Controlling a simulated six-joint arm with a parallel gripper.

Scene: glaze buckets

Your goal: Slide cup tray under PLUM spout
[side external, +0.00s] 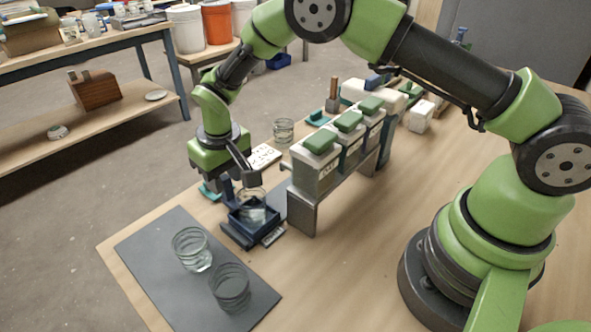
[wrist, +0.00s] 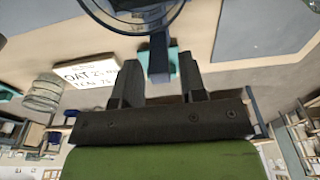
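A dark blue tray (side external: 254,232) stands on the table left of the dispenser rack, with a clear glass cup (side external: 252,212) in it. My gripper (side external: 240,172) is at the tray's upright handle. In the wrist view my gripper (wrist: 161,85) is open, with the blue handle (wrist: 158,55) between its fingers and gaps on both sides. The cup's rim (wrist: 135,22) shows at the top there. Three grey dispensers with green lids (side external: 348,122) stand in a row on a raised rack (side external: 302,212).
Two glass cups (side external: 192,250) (side external: 231,290) stand on a dark grey mat (side external: 160,262) at the front left. Another jar (side external: 283,130) stands behind the rack. A white card (wrist: 88,72) reads "OAT 25" on its first line.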

